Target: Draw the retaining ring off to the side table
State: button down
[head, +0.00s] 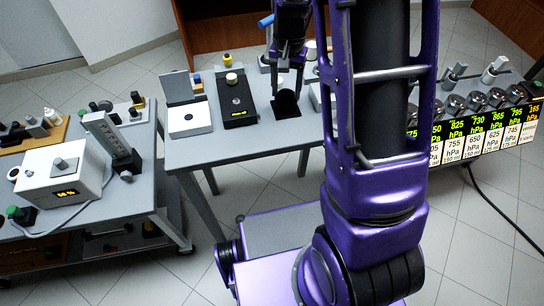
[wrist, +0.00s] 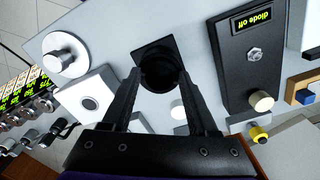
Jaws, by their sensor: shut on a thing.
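My gripper (head: 287,90) reaches down over the grey middle table (head: 240,147). In the wrist view my gripper's two fingers (wrist: 160,84) are shut on the sides of a dark round ring-like part (wrist: 160,73), which I take for the retaining ring. It also shows in the head view (head: 286,103), at a small black mount with a square black base (head: 290,110). Whether the ring is still touching the mount I cannot tell; black lies on black. A grey side table (head: 168,205) with instruments stands at the left.
Left of the ring stand a black box reading "diode off" (wrist: 252,60) and an open grey-lidded box (head: 190,119). A white box with a display (head: 65,175) stands on the side table. A row of gauges with pressure labels (head: 490,105) is at the right.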

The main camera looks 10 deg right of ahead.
aim_at(286, 96)
jog(key=shift+r, duration=0.2)
jog(key=shift+r+p, duration=2.3)
jog(key=shift+r, duration=0.45)
jog(key=shift+s, duration=0.1)
